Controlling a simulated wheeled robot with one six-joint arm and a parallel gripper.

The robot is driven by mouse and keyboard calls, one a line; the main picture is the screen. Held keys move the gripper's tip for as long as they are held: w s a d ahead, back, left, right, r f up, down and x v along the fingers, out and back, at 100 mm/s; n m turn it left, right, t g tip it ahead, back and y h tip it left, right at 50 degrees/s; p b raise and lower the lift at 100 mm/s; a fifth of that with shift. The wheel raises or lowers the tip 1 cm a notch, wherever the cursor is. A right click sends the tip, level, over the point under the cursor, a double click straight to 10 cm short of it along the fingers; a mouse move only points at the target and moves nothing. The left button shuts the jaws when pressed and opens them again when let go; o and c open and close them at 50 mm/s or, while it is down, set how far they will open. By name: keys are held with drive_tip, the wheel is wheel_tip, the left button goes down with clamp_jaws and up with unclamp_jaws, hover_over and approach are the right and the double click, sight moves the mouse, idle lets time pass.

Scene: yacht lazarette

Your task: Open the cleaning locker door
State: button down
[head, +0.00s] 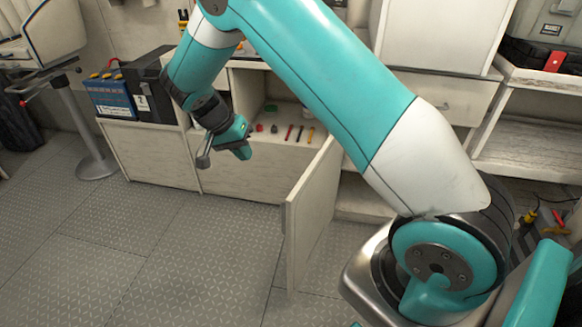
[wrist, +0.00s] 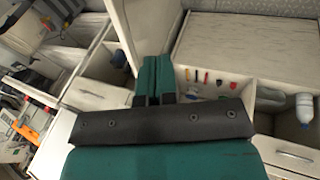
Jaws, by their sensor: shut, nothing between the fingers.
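A pale cabinet door (head: 312,212) stands swung out from the low cabinet in the head view, with its edge toward me and an open compartment to its right. It looks like the locker door, but I see no label on it. My gripper (head: 241,150) hangs to the left of the door, apart from it, in front of the low cabinet. In the wrist view, the two teal fingers of my gripper (wrist: 153,80) are together with nothing between them. My arm hides part of the cabinet behind it.
A shelf holds several small tools (head: 288,133). A battery (head: 110,96) and a black box (head: 150,92) stand on the left cabinet. A table post (head: 85,130) stands farther left. A white bottle (wrist: 305,108) shows in the wrist view. The left metal floor (head: 110,235) is clear.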

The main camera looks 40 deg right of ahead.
drive_tip(key=s+d+f+m+g+h+p, duration=0.1)
drive_tip(key=s+d+f+m+p, duration=0.2)
drive_tip(key=d+f, duration=0.7)
drive_tip(key=shift+s+d+f+m+h, duration=0.4)
drive_tip(key=shift+s+f+m, duration=0.2)
drive_tip(key=shift+s+f, duration=0.7)
drive_tip(key=shift+s+a+r, duration=0.1)
drive_tip(key=shift+r, duration=0.05)
